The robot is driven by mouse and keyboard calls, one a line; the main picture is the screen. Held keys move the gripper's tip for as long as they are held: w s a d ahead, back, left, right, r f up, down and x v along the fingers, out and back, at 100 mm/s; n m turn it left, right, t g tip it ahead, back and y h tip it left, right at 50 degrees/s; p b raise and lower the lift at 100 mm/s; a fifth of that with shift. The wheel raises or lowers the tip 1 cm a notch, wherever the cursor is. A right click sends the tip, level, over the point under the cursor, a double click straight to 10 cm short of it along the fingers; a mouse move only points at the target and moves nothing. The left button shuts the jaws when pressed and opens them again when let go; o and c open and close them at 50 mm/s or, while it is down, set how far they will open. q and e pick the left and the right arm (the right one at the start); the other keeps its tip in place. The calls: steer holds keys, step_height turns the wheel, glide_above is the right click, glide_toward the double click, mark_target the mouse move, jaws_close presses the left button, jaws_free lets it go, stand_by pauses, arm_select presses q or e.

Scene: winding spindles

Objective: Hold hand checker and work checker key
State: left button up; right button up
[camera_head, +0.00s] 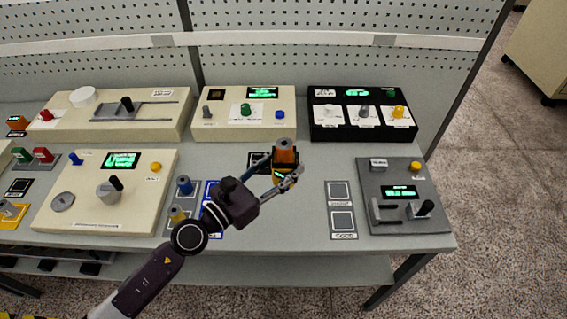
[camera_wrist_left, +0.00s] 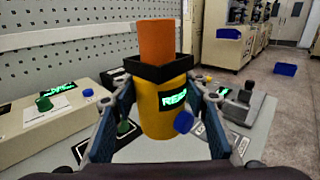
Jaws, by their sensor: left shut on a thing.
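My left gripper (camera_head: 280,172) is shut on the hand checker (camera_wrist_left: 160,108), with one finger on each side of its body. The checker is an upright yellow cylinder with a green-lit display. A black square collar and an orange cylinder (camera_wrist_left: 156,40) sit on top of it. A blue key (camera_wrist_left: 183,122) sticks out at the lower right of its front in the left wrist view. In the head view the orange top (camera_head: 285,151) shows above the middle of the bench; I cannot tell how far its base is from the bench top. My right gripper is not in view.
Behind stand a cream panel (camera_head: 222,129) and a black panel (camera_head: 329,132). A grey panel (camera_head: 388,170) with a lever is at the right. Blue and yellow spools (camera_head: 184,185) stand left of my gripper. Marked squares (camera_head: 338,191) on the bench right of it look empty.

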arm_select(q)
steer(key=shift+f+b, duration=5.55)
steer(key=shift+f, duration=0.4)
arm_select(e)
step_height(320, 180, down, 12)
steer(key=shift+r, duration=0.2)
arm_select(q)
steer(key=shift+f+b, duration=0.65)
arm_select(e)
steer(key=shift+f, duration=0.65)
arm_select(q)
steer(key=shift+f, duration=0.1)
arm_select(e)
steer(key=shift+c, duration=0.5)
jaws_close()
arm_select(q)
steer(key=shift+s+f, duration=0.1)
steer(key=shift+f, duration=0.05)
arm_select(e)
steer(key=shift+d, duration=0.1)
